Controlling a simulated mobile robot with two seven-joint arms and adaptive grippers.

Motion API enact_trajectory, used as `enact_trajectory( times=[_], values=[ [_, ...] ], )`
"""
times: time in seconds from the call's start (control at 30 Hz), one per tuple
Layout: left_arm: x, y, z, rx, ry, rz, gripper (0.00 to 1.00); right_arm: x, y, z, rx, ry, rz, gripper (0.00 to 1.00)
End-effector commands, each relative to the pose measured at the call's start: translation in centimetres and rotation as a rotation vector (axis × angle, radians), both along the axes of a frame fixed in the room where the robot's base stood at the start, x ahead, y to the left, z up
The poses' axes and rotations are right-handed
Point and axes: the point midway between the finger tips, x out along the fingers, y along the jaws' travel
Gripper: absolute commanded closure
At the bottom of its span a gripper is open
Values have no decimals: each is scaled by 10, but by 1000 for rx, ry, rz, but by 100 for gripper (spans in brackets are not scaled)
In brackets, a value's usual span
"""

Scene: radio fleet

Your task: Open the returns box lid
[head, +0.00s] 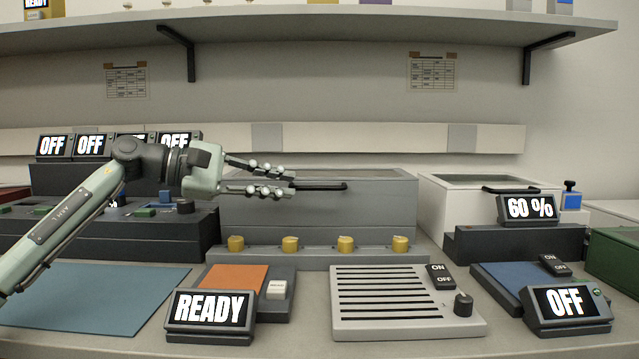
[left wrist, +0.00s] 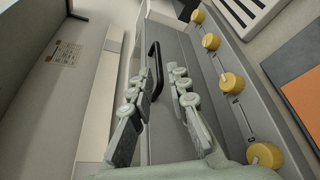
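A grey box (head: 330,218) with a flat lid (head: 360,175) stands at the middle back; its lid is down. A black bar handle (head: 328,186) lies along the lid's front, and it also shows in the left wrist view (left wrist: 154,68). A white lidded box (head: 460,208) with a black handle (head: 510,189) stands to its right, also shut. No label shows which is the returns box. My left gripper (head: 290,181) is open and empty, close to the grey box's handle at its left end. In the left wrist view the handle appears between the spread fingers (left wrist: 162,76). My right gripper is not in view.
A ledge with several yellow knobs (head: 345,244) runs before the grey box. A grilled panel (head: 385,295), a READY display (head: 209,312) and an OFF display (head: 566,304) stand in front. A shelf (head: 300,22) hangs above. A blue mat (head: 95,293) lies front left.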

Motion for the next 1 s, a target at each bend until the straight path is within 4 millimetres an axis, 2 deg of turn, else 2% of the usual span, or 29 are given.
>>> enact_trajectory(
  times=[0.17, 0.4, 0.6, 0.97, 1.0],
  values=[
    [3, -10, -1, -2, 0, -2, 83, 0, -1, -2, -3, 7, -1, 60],
    [15, -46, -10, -2, 1, -4, 83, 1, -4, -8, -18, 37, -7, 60],
    [23, -67, -15, -2, 2, -1, 83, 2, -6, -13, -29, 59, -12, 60],
    [25, -72, -17, 0, 1, 0, 83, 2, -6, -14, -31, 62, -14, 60],
    [25, -72, -17, 0, 1, 0, 88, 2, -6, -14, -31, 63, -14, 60]
  ],
)
